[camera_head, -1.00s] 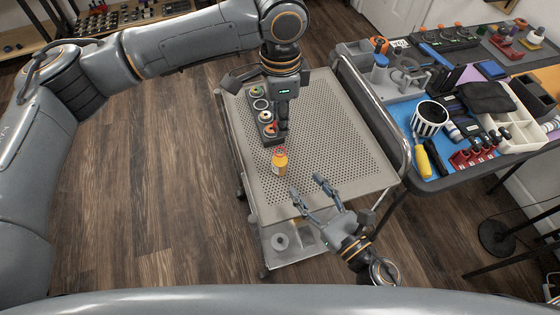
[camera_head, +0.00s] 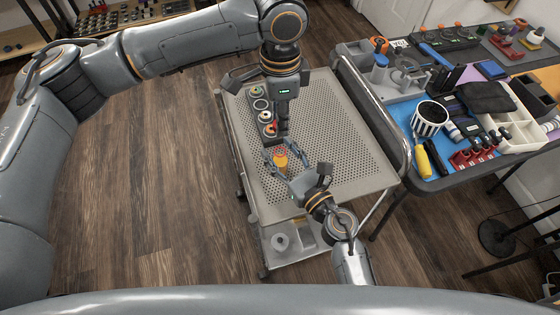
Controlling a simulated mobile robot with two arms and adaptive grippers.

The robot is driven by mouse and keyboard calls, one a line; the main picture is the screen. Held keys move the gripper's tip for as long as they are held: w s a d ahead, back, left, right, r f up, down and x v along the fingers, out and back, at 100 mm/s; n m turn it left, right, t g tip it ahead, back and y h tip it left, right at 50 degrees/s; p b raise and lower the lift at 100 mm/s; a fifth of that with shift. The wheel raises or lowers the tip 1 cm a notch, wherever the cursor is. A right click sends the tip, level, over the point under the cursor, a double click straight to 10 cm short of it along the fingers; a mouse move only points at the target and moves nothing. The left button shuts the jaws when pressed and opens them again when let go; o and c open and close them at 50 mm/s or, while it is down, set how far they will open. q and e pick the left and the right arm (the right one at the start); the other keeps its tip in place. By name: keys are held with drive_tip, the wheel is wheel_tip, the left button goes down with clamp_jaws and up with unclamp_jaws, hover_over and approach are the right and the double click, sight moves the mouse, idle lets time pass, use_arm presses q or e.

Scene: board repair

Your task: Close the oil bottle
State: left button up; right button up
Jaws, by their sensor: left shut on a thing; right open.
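The oil bottle (camera_head: 280,160), small with an orange-yellow body, stands upright on the perforated cart top (camera_head: 340,150), partly hidden by my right gripper. My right gripper (camera_head: 283,160) is open, with its fingers on either side of the bottle. I cannot tell whether they touch it. My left gripper (camera_head: 281,122) points down over the dark holder behind the bottle. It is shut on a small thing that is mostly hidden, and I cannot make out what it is.
The dark holder (camera_head: 255,91) has several round wells with coloured rings. A lower cart shelf (camera_head: 300,240) holds a grey round part. The workbench at right is crowded with tools, a striped cup (camera_head: 430,118) and a yellow screwdriver (camera_head: 422,160). The cart's right half is clear.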

clamp_jaws()
use_arm(q)
drive_tip(key=shift+f, duration=2.5)
drive_tip(key=shift+f, duration=0.9)
drive_tip(key=shift+f, duration=0.5)
drive_tip(key=shift+f, duration=0.1)
drive_tip(key=shift+c, duration=0.2)
drive_tip(key=shift+s+f, duration=0.1)
drive_tip(key=shift+f, duration=0.1)
drive_tip(key=shift+c, duration=0.8)
use_arm(e)
drive_tip(key=shift+s, duration=0.1)
